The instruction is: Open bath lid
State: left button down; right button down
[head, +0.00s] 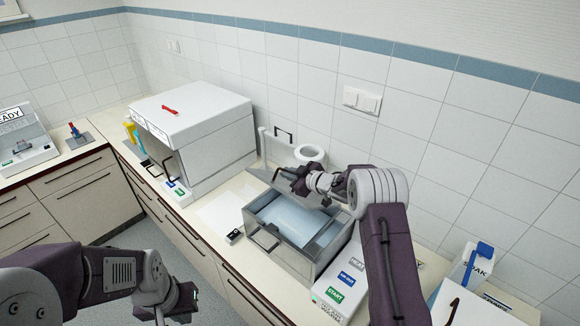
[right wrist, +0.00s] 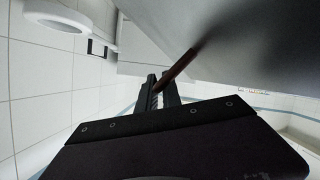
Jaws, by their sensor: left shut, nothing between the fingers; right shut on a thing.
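The bath (head: 335,262) is a grey, box-like tub on the counter with pale blue water visible inside. A dark handle (head: 262,238) is on its front. A pale upright panel, which looks like the raised lid (head: 283,152), stands behind the bath. My right gripper (head: 300,182) is over the bath's back edge. In the right wrist view its fingers (right wrist: 158,92) are shut on a thin dark reddish bar (right wrist: 181,66) that meets a grey surface. Where this bar joins the lid is hidden in the head view. My left gripper (head: 180,302) is shut and empty, low at the left, away from the bath.
A white cabinet (head: 210,130) with a red handle on top stands left of the bath. A control box (head: 340,285) with green and blue buttons is at its right front. A white ring (head: 310,155) is behind. A SOAK container (head: 470,270) stands further right.

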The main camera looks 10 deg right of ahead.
jog(key=shift+w+d+r+p, duration=0.15)
jog(key=shift+d+r+p, duration=0.05)
jog(key=shift+d+p, duration=0.1)
jog(key=c, duration=1.5)
grip_release()
jog(key=shift+s+d+b, duration=0.2)
jog(key=shift+s+b, duration=0.1)
jog(key=shift+b, duration=0.1)
jog(key=b+v, duration=0.3)
jog(key=v, duration=0.4)
jog(key=shift+d+r, duration=0.1)
jog(key=shift+s+d+r, duration=0.2)
jog(key=shift+s+r, duration=0.05)
jog(key=shift+s, duration=0.2)
